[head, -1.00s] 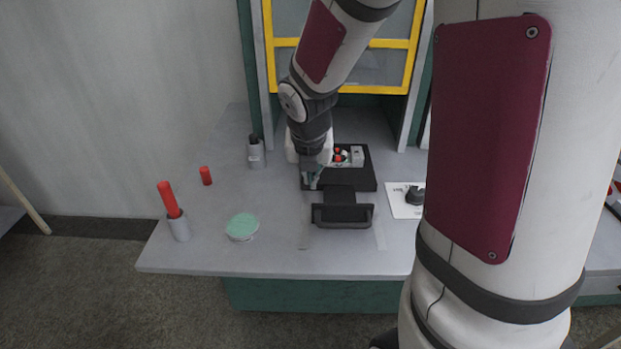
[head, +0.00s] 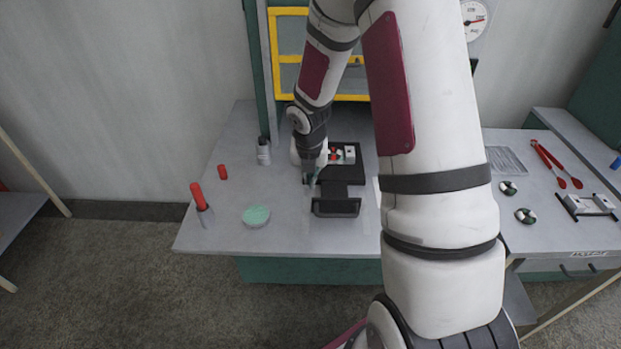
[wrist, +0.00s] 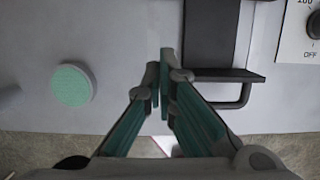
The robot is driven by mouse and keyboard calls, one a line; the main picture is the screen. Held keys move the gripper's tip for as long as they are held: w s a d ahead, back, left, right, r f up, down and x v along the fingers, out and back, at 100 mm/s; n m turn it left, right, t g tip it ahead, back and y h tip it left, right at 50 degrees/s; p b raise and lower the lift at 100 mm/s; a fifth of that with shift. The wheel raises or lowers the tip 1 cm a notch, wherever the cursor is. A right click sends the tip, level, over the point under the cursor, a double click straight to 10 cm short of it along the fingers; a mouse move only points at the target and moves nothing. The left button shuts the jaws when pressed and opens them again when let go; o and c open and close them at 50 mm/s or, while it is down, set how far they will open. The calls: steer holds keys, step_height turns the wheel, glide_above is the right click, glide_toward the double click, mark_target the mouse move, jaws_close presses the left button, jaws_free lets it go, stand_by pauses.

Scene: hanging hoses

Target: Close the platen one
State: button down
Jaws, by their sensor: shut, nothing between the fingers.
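The sliding black platen (head: 352,174) lies on the grey bench, with small red and pale parts on its far portion. Its dark front handle (head: 336,208) juts toward the bench's front edge. In the wrist view the platen's dark front strip (wrist: 210,35) and the handle (wrist: 222,97) are at upper right. My gripper (head: 313,182) is at the platen's left side, near its front-left corner. In the wrist view my gripper (wrist: 160,78) has its green fingers together and empty, left of the strip and handle. I cannot tell whether it touches the platen. My wrist hides the platen's left part.
A yellow-framed guard (head: 290,59) stands behind. A dial panel (wrist: 308,35) is at upper right.

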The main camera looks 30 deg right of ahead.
steer(key=x, duration=0.8)
steer(key=shift+f, duration=0.45)
steer(key=w+d, duration=0.2)
steer(key=shift+w+f+p, duration=0.15)
steer(key=shift+w+p, duration=0.15)
steer(key=shift+w+d, duration=0.2)
steer(key=shift+w, duration=0.2)
